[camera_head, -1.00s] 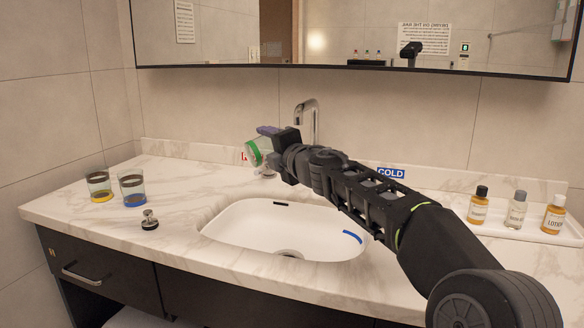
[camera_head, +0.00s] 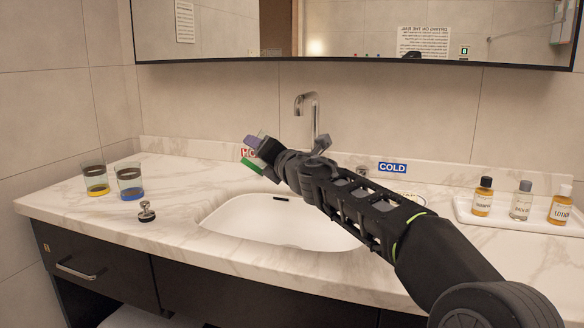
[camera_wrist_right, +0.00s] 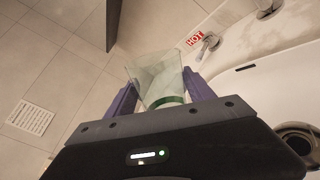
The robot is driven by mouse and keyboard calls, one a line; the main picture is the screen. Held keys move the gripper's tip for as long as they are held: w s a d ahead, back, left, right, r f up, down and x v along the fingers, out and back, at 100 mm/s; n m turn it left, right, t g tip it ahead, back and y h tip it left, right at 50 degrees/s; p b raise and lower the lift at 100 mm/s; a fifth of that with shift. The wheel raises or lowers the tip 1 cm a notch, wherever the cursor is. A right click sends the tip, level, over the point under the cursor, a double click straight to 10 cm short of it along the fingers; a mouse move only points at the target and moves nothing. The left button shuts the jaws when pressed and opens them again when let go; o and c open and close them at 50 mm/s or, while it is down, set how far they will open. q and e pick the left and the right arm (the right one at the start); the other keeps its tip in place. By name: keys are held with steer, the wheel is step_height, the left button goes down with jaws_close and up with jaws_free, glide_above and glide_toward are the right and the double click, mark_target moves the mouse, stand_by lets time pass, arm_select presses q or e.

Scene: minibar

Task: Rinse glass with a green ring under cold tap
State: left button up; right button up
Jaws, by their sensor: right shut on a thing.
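My right gripper (camera_head: 262,148) is shut on the clear glass with a green ring (camera_head: 251,164), left of the faucet and above the back-left of the sink. In the wrist view the glass (camera_wrist_right: 155,75) sits between the two purple fingers, its green ring near the palm. The glass looks tilted in the head view, where the gripper partly hides it. The curved faucet (camera_head: 308,101) stands behind my arm. The blue COLD label (camera_head: 393,168) is on the wall to its right; the cold tap itself is hidden by my arm. My left gripper is out of view.
The white sink (camera_head: 270,222) is set in the marble counter. A yellow-ringed glass (camera_head: 95,180), a blue-ringed glass (camera_head: 130,184) and a metal stopper (camera_head: 146,211) stand at left. A tray (camera_head: 470,214) with bottles is at right. The HOT label (camera_wrist_right: 195,39) is above a tap handle (camera_wrist_right: 208,44).

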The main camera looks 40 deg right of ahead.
mark_target(253, 170)
steer(key=a+f+n+b, duration=0.1)
steer(key=n, duration=0.1)
steer(key=a+f+n+b, duration=0.2)
steer(key=n, duration=0.1)
steer(key=shift+w+a+n, duration=0.2)
steer(key=shift+a+n, duration=0.1)
steer(key=shift+a, duration=0.1)
steer(key=shift+w+a+f+n+t+b, duration=0.15)
steer(key=shift+a+n+t+b, duration=0.35)
steer(key=shift+n, duration=0.8)
steer(key=shift+a, duration=0.15)
